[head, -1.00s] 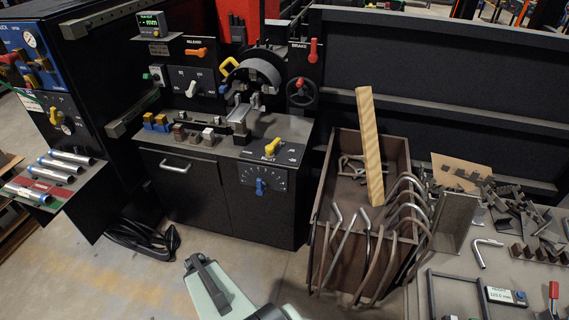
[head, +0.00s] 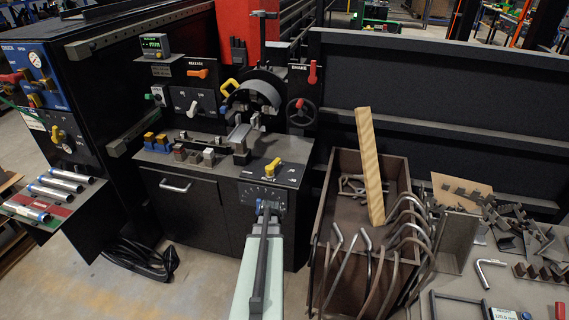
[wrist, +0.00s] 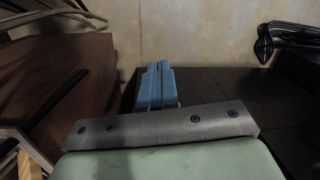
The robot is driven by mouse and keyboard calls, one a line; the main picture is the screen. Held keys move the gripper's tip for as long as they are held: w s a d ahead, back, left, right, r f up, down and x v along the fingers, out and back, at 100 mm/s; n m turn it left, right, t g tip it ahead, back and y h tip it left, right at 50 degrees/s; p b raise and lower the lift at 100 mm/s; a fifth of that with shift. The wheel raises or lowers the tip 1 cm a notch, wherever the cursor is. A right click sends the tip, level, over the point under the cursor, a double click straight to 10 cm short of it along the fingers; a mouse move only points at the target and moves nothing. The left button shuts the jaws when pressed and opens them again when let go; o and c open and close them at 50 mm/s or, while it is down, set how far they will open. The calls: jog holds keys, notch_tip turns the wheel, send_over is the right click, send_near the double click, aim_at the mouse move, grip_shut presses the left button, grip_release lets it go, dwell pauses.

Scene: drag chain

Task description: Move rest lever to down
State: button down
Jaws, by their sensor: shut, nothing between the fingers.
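The rest lever (head: 272,167) is a yellow handle on the sloped top of the dark machine console, right of centre in the head view. It lies at a slant, its upper end toward the right. My gripper (wrist: 158,66) shows in the wrist view with its two blue fingers together and nothing between them. In the head view my arm reaches up from the bottom edge, its end in front of the console's dial panel (head: 246,193), below and apart from the lever. The arm hides part of that panel. The lever is not visible in the wrist view.
A brown crate (head: 336,190) of bent rods and an upright wooden plank (head: 370,165) stands close right of my arm. Black cables (head: 140,257) lie on the floor at left.

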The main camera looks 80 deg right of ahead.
aim_at(273, 167)
jog(key=s+d+r+m+t+h, duration=0.2)
jog(key=s+d+r, duration=0.6)
jog(key=d, duration=0.3)
jog(key=s+d+r+m+t+h, duration=0.1)
jog(key=s+d+r+m, duration=0.2)
jog(key=s+d+r, duration=0.6)
jog(key=w+d+r+t, duration=0.5)
jog(key=w+d+r, duration=0.2)
jog(key=d+r, duration=0.1)
jog(key=shift+m, duration=0.3)
jog(key=x, duration=1)
jog(key=shift+w+d+f, duration=0.1)
jog(key=shift+w+d, duration=0.1)
jog(key=shift+d, duration=0.05)
jog(key=shift+w+d, duration=0.25)
jog(key=shift+w, duration=0.75)
jog(key=shift+w+d, duration=0.2)
jog(key=shift+w, duration=0.6)
jog(key=shift+w+d+n, duration=0.1)
jog(key=shift+d+n, duration=0.1)
jog(key=shift+n, duration=0.2)
